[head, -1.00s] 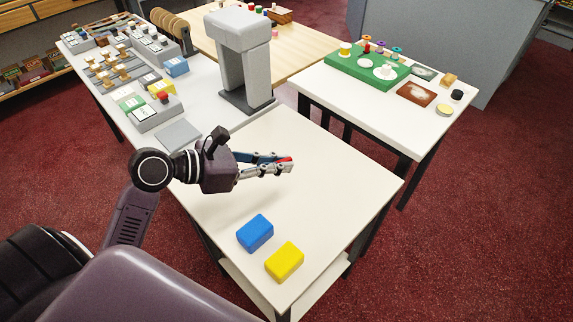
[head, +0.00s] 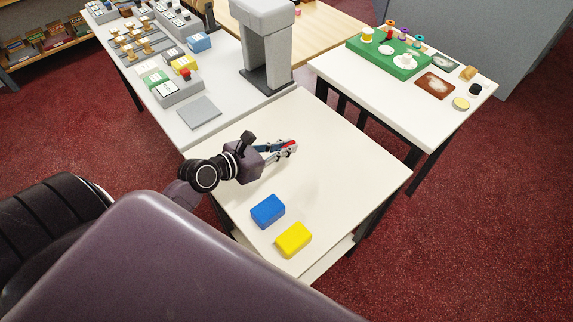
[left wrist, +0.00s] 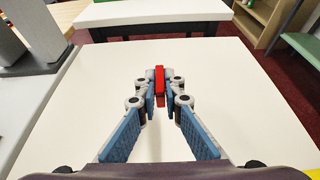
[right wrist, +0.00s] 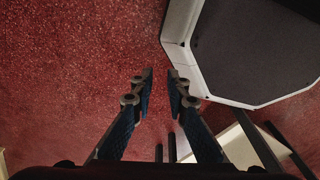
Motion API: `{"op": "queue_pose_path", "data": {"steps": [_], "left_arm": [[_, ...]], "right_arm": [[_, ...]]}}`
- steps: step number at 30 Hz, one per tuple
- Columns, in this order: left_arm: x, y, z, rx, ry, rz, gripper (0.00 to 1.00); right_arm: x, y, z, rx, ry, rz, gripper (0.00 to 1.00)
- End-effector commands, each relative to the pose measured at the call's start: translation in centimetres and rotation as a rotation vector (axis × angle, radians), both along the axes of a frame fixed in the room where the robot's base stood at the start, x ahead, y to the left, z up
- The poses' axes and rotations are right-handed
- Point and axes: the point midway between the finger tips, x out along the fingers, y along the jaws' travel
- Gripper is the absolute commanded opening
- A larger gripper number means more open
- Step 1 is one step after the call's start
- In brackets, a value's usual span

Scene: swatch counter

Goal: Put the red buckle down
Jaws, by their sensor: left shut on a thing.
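The red buckle (left wrist: 159,86) is between the fingertips of my left gripper (left wrist: 160,88), which is shut on it. In the head view the buckle (head: 291,145) shows as a small red piece at the tips of my left gripper (head: 287,150). The gripper is over the far half of the white table (head: 345,165). I cannot tell whether the buckle touches the tabletop. My right gripper (right wrist: 160,88) shows only in the right wrist view. Its fingers are apart with nothing between them, above the red carpet.
A blue block (head: 268,211) and a yellow block (head: 293,240) lie near the table's front edge. A grey stand (head: 265,50) is behind, beside a flat grey pad (head: 199,112). The right side of the white table is clear. Another table (head: 440,105) holds a green tray (head: 375,60).

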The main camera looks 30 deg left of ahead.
Motion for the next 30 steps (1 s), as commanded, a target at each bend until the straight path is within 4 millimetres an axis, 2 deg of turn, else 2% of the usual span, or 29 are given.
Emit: {"op": "queue_pose_path", "data": {"steps": [1, 8, 15, 29, 30], "left_arm": [[0.0, 0.0, -1.4, 0.002, 0.002, -0.002, 0.0], [0.0, 0.0, -3.5, 0.001, -0.001, 0.0, 0.0], [0.0, 0.0, -7.1, 0.002, 0.0, -0.002, 0.0], [0.0, 0.0, -7.8, 0.001, -0.001, 0.0, 0.0], [0.0, 0.0, -7.8, 0.001, -0.001, 0.0, 0.1]], "right_arm": [[-0.1, 0.0, -0.5, 0.0, 0.001, 0.0, 0.14], [-0.7, 0.0, -1.1, -0.001, 0.01, 0.0, 0.14], [-1.2, 0.0, -2.5, -0.002, 0.018, 0.0, 0.14], [-1.2, 0.0, -2.7, -0.001, 0.017, -0.001, 0.14], [-1.2, 0.0, -2.7, -0.001, 0.017, -0.001, 0.14]]}}
